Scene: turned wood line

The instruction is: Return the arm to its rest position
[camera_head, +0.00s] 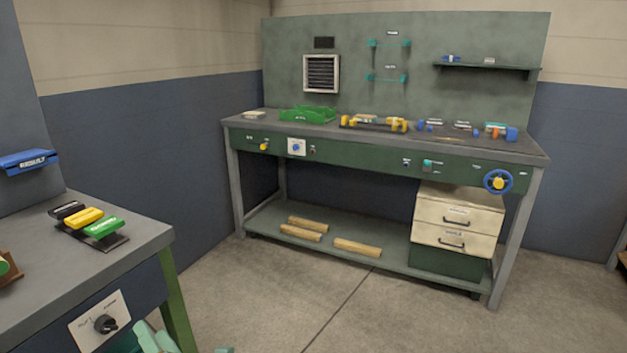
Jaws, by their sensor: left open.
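My left gripper (158,339) shows only in part at the bottom edge, left of centre, as pale teal pieces. It is open, and I see nothing held in it. It is low in the picture beside the green leg of the near left bench (140,240). The rest of my left arm is cut off by the frame. My right gripper is not in view.
The near bench carries a rack of black, yellow and green blocks (88,219) and a knob panel (100,321) on its front. A green workbench (350,150) with drawers (456,222) and a blue handwheel (498,182) stands behind. The floor (330,300) between is clear.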

